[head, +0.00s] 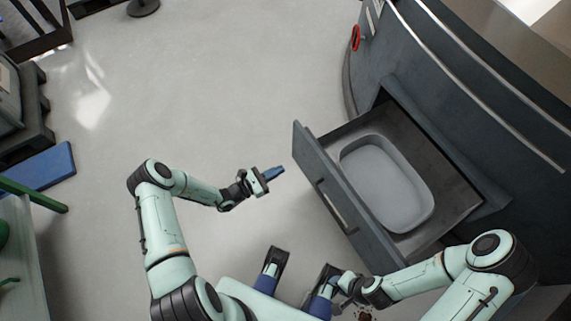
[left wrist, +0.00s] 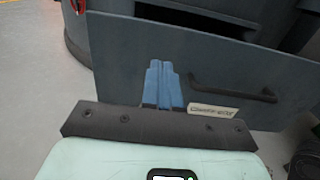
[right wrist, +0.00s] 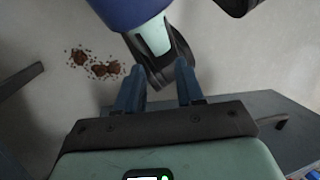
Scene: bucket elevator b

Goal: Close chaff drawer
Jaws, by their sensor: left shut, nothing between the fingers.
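The chaff drawer (head: 345,200) is pulled out of the dark curved machine, with a light grey oval tub (head: 388,182) inside it. Its front panel also fills much of the left wrist view (left wrist: 130,60), with a dark bar handle (left wrist: 232,88) and a label (left wrist: 213,111). My left gripper (head: 275,173) is shut and empty, just left of the drawer front; its blue fingers show in front of the panel in the left wrist view (left wrist: 163,84). Whether they touch it I cannot tell. My right gripper (right wrist: 160,88) is open, low near my base, with its fingers apart and nothing held between them.
The dark machine body (head: 440,70) stands at the right. Brown crumbs (right wrist: 95,63) lie on the floor near my right gripper. A green table (head: 30,240) and a blue slab (head: 42,168) are at the left. The floor between is clear.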

